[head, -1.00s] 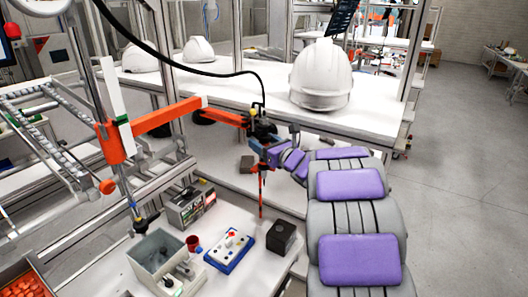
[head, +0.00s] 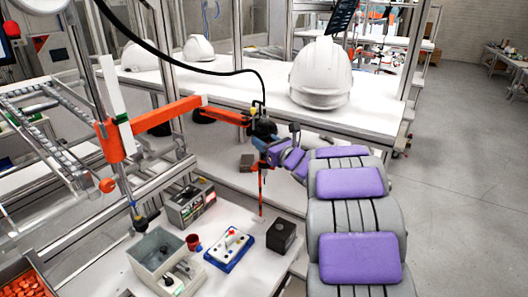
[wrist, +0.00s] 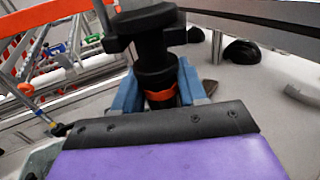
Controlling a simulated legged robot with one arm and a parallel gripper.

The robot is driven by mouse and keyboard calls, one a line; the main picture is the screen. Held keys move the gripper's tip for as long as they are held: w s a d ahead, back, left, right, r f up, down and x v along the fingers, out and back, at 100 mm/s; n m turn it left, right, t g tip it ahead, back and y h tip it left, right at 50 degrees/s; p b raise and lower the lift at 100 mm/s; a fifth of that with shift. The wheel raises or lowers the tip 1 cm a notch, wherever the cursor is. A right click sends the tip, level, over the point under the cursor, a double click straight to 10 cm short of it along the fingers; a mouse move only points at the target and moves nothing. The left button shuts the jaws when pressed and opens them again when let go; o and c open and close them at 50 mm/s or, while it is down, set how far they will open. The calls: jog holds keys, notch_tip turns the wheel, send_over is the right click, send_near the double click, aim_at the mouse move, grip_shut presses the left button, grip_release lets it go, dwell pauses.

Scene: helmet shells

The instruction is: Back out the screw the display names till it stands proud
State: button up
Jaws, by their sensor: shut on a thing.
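My gripper (head: 266,146) is shut on a black power driver (wrist: 155,65) that hangs from an orange jointed arm (head: 165,120). In the wrist view my blue fingers (wrist: 158,88) sit either side of its body, by an orange band. Its thin red shaft (head: 260,186) points down above the bench, behind and right of the screw block. The blue-edged white block (head: 230,250) holds several small screws and a red-topped piece. A grey box with a panel (head: 190,205) stands behind it; I cannot read any display or tell which screw is named.
A black cube (head: 281,236) stands right of the block, a red cup (head: 193,242) left. A grey open bin (head: 160,250) is at the front left. A white helmet shell (head: 320,75) sits on the rear table. A black cable arcs overhead.

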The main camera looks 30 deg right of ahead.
grip_shut()
jog(key=shift+a+f+b, duration=0.2)
jog(key=shift+a+b, duration=0.2)
jog(key=shift+b, duration=0.2)
jog(key=shift+a+b, duration=4.8)
jog(key=shift+a, duration=1.75)
notch_tip(320, 180, down, 9)
jog(key=b, duration=0.1)
jog(key=shift+s+d, duration=0.15)
jog(key=shift+s, duration=0.1)
